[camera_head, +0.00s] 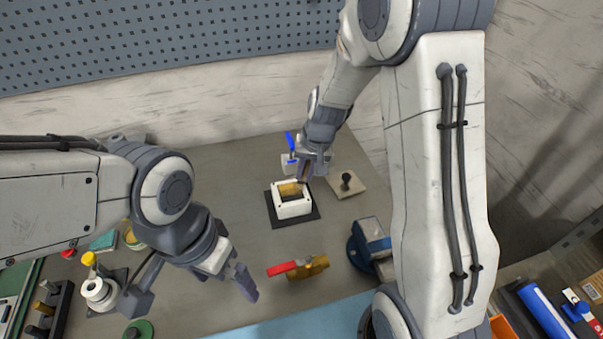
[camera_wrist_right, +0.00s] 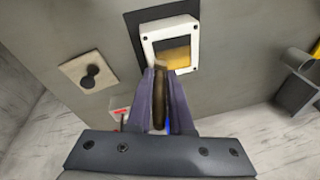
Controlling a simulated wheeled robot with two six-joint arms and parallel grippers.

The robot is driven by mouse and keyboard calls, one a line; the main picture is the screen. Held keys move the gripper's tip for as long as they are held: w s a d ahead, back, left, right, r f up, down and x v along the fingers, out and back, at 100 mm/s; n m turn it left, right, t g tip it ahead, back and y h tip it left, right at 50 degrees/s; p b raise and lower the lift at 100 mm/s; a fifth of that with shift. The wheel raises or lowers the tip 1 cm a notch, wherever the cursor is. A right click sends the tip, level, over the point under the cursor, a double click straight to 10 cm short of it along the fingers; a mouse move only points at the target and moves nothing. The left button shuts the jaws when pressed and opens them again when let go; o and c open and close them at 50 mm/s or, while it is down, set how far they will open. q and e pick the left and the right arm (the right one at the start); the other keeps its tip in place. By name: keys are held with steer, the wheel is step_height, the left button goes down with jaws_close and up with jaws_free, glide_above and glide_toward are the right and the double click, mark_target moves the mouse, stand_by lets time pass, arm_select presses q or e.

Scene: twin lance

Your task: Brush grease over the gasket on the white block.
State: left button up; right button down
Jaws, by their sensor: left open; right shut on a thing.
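The white block (camera_head: 293,208) sits on a dark square mat (camera_head: 275,218) near the back of the bench. It also shows in the right wrist view (camera_wrist_right: 189,31), with a yellow-brown area inside its frame. I cannot make out the gasket apart from that area. My right gripper (camera_head: 304,175) is over the block's back edge, shut on a brown-handled brush (camera_wrist_right: 158,103). The brush's tip is at or just above the block's rim; I cannot tell if it touches. My left gripper (camera_head: 198,290) is open and empty above the front left of the bench.
A blue vise-like tool (camera_head: 370,243) stands further right. A white pot with a yellow top (camera_head: 97,290) and a dark rack (camera_head: 47,312) are at left.

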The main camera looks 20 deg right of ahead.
steer(key=shift+a, duration=0.15)
steer(key=shift+a+p, duration=0.3)
steer(key=shift+a, duration=0.25)
steer(key=shift+a+p, duration=0.6)
steer(key=shift+a, duration=0.75)
steer(key=shift+a, duration=0.1)
steer(key=shift+a+p, duration=0.3)
steer(key=shift+a, duration=0.2)
steer(key=shift+d, duration=0.1)
